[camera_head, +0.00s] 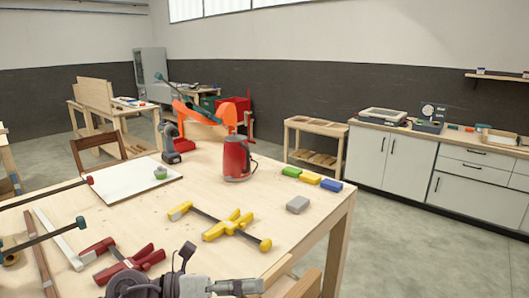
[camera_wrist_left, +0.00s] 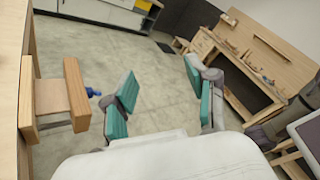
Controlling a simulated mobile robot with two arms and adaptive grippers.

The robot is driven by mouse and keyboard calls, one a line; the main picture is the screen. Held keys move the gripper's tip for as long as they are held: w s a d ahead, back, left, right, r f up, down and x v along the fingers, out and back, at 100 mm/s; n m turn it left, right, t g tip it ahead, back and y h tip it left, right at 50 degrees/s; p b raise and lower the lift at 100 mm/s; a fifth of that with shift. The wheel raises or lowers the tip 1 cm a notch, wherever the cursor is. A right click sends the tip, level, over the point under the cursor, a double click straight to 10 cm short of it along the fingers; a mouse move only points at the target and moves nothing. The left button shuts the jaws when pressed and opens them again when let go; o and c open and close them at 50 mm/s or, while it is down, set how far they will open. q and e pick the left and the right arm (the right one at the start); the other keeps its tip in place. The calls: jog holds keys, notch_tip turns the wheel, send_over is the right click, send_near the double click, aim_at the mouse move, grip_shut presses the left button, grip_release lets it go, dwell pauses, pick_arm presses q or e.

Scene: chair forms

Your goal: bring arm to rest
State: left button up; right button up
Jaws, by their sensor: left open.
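My left gripper (camera_wrist_left: 163,98) shows in the left wrist view with its two teal-padded fingers apart and nothing between them. It hangs over bare concrete floor, beside the wooden table edge. In the head view my left gripper (camera_head: 236,287) is at the bottom edge, at the near side of the workbench (camera_head: 225,210), partly cut off by the frame. My right gripper is not in view.

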pick_arm(q)
jog(key=w+a+r+n+t+y, duration=0.15)
jog(key=a+n+t+y, duration=0.3)
jog(key=n+t, duration=0.6)
jog(key=w+a+r+n+t+y, duration=0.1)
jog(key=a+r+n+t+y, duration=0.15)
jog(key=a+n+t, duration=0.75)
jog(key=s+a+f+n+g+y, duration=0.2)
jog(key=f+n+g+y, duration=0.3)
jog(key=f+n, duration=0.3)
jog(key=s+a+f+n+g+y, duration=0.25)
jog(key=f+n+g+y, duration=0.2)
jog(key=f+n, duration=0.35)
jog(key=s+d+f+n+g, duration=0.1)
jog(key=s+f+n+g, duration=0.1)
jog(key=s+f+g, duration=0.7)
jog(key=s+d+f+n+g, duration=0.15)
jog(key=s+f, duration=0.35)
jog(key=s, duration=0.7)
notch_tip(320, 180, down, 27)
jog(key=s+g, duration=0.2)
jog(key=s, duration=0.1)
jog(key=s+a+f, duration=0.3)
jog(key=s+f, duration=1.1)
jog(key=s, duration=0.1)
jog(key=shift+s+a+f+g, duration=0.2)
jog(key=shift+a+f+g, duration=0.15)
jog(key=shift+g, duration=0.1)
